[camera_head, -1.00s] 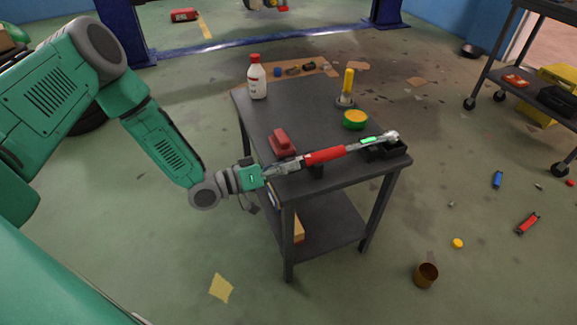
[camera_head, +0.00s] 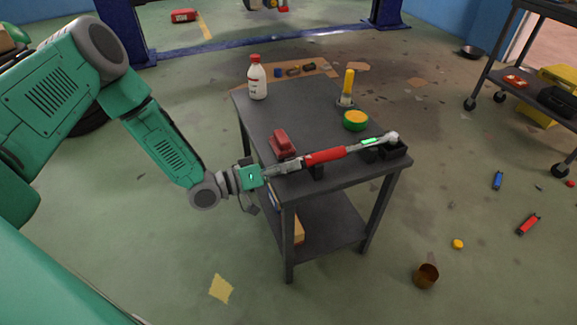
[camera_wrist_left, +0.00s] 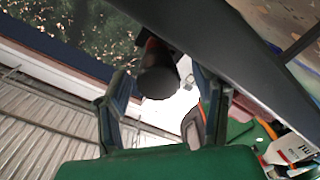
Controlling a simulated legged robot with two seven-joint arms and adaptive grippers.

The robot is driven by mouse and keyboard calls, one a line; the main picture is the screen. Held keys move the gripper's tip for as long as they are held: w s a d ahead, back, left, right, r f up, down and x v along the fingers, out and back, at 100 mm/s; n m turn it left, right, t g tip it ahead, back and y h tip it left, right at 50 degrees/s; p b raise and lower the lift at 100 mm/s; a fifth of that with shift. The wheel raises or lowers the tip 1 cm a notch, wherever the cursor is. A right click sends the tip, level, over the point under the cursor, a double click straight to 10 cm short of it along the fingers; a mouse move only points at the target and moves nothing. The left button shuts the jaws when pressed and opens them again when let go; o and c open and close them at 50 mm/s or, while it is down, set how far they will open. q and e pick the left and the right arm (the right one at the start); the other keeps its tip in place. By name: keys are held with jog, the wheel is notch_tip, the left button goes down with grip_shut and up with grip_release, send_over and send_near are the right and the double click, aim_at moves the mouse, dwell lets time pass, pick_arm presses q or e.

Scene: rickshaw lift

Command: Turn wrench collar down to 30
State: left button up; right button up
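The torque wrench (camera_head: 325,157) has a red grip, a lit green display and a silver ratchet head at the right. It lies along the front of the grey table, its head end over a black holder (camera_head: 393,152). My left gripper (camera_head: 297,163) is at the near left end of the grip, roughly in line with it. In the left wrist view, its two fingers (camera_wrist_left: 160,88) stand apart with the dark round wrench end (camera_wrist_left: 158,82) between them and gaps showing on both sides. The collar and its scale are too small to read. My right gripper is out of view.
On the table (camera_head: 290,102) are a red block-like tool (camera_head: 282,142), a white bottle (camera_head: 257,80), a green and yellow round tin (camera_head: 355,120) and a yellow-handled tool (camera_head: 347,88). A cart (camera_head: 540,95) stands at the right. Small items lie on the floor.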

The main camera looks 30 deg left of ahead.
pick_arm(q)
jog(key=v, duration=1.2)
jog(key=shift+f, duration=0.1)
jog(key=s+d+f+g+y+p, duration=0.3)
jog(key=s+d+g+y+p, duration=0.25)
jog(key=d, duration=0.35)
jog(key=s+a+r+m+g+y+p, duration=0.1)
jog(key=s+g+y+p, duration=0.1)
jog(key=s, duration=0.6)
jog(key=s+a+g+y+p, duration=0.2)
jog(key=s+g+y+p, duration=0.1)
jog(key=s, duration=0.5)
jog(key=shift+s+r+m+g+y, duration=0.35)
jog(key=shift+s+m+g+y, duration=0.1)
jog(key=shift+g, duration=0.8)
